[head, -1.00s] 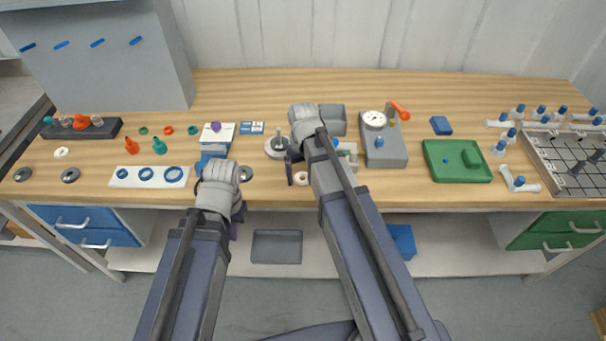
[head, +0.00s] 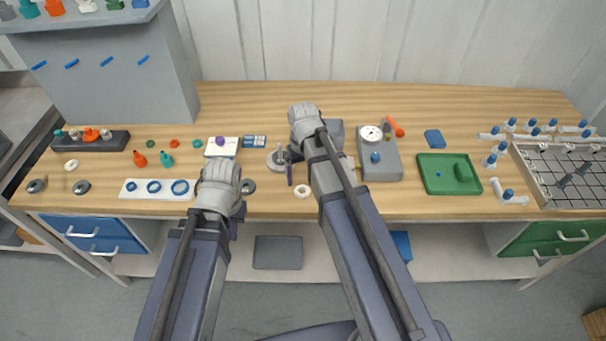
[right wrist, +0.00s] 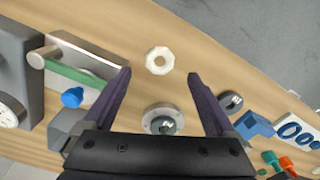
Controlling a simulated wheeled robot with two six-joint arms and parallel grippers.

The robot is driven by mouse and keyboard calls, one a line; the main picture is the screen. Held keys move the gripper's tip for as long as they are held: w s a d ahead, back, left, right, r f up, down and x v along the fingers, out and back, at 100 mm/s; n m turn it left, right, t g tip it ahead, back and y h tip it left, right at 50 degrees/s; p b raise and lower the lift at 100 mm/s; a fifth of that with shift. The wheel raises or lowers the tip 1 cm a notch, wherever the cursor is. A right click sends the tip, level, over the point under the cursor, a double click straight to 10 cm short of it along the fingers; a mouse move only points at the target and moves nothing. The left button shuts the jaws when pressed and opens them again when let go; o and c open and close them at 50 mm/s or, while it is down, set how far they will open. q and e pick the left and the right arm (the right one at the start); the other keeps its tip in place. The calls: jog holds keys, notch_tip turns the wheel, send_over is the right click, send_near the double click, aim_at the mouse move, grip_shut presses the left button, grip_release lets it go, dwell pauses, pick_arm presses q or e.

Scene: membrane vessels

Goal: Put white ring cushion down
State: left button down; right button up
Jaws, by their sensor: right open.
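The white ring cushion (head: 302,192) lies flat on the wooden bench near its front edge. In the right wrist view the white ring (right wrist: 150,56) shows just ahead of and between the fingertips, with bare wood around it. My right gripper (right wrist: 159,75) is open, with nothing held between its fingers. In the head view its forearm and wrist hide much of it, and one dark finger shows left of the ring. My left gripper (head: 232,222) is over the front edge of the bench; its fingers are mostly hidden behind the wrist.
A round metal fixture with a post (head: 279,160) stands behind the ring. A grey gauge box (head: 382,160) and a green tray (head: 430,183) are to the right. A white strip with blue rings (head: 137,193) and another white ring (head: 71,164) are at left.

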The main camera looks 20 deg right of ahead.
notch_tip(320, 180, up, 6)
jog(key=p, duration=0.5)
pick_arm(q)
notch_tip(320, 180, up, 6)
jog(key=shift+f, duration=0.15)
pick_arm(e)
jog(key=s+a+n+h, duration=0.1)
jog(key=s+a+n, duration=0.1)
jog(key=s+a, duration=0.8)
jog(key=s, duration=0.3)
jog(key=shift+s+a+n, duration=0.25)
jog(key=shift+s+n, duration=0.05)
jog(key=shift+s, duration=0.1)
jog(key=shift+f, duration=0.1)
pick_arm(q)
jog(key=shift+f+b, duration=0.95)
jog(key=shift+b, duration=0.25)
pick_arm(e)
jog(key=shift+f, duration=0.95)
